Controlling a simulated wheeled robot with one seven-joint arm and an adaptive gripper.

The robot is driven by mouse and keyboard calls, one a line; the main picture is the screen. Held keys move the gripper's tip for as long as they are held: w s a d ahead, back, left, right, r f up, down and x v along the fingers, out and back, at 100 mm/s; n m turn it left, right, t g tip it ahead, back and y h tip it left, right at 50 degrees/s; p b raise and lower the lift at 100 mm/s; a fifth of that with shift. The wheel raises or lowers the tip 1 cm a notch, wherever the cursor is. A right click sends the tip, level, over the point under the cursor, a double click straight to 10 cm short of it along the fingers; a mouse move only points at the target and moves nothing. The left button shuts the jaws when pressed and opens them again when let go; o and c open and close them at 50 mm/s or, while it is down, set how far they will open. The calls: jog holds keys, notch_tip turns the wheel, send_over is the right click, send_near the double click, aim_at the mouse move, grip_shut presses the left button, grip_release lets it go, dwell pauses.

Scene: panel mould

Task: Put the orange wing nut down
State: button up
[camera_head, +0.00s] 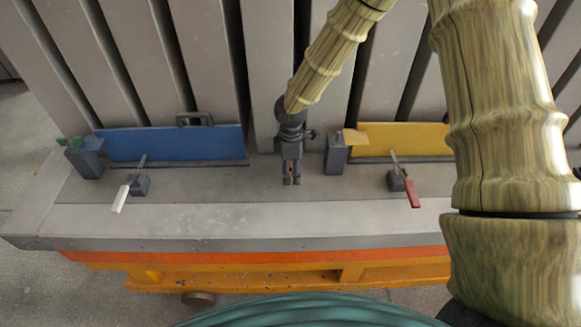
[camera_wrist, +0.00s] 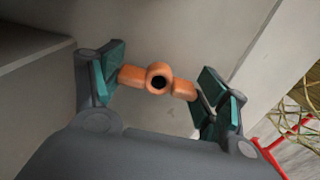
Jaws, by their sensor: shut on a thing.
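The orange wing nut (camera_wrist: 158,76) has a round hub with a dark hole and two wings. In the wrist view it lies across the jaws, one wing at each teal-padded finger. My gripper (camera_head: 291,179) is shut on it and points down over the grey ledge between the blue and yellow panels. In the head view the nut is too small to make out clearly at the fingertips. Whether it touches the surface below, I cannot tell.
A blue panel (camera_head: 170,145) with a dark handle stands at left, a yellow panel (camera_head: 400,139) at right. Grey blocks (camera_head: 336,155) and (camera_head: 86,158) flank them. A white-handled clamp (camera_head: 120,198) and a red-handled clamp (camera_head: 412,193) sit in front. The ledge (camera_head: 220,190) between the clamps is clear.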

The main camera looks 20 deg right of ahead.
jog(key=shift+f, duration=0.35)
jog(key=shift+f, duration=0.15)
jog(key=o, duration=1.1)
notch_tip(320, 180, up, 12)
jog(key=shift+r+b, duration=0.15)
jog(key=shift+b, duration=0.8)
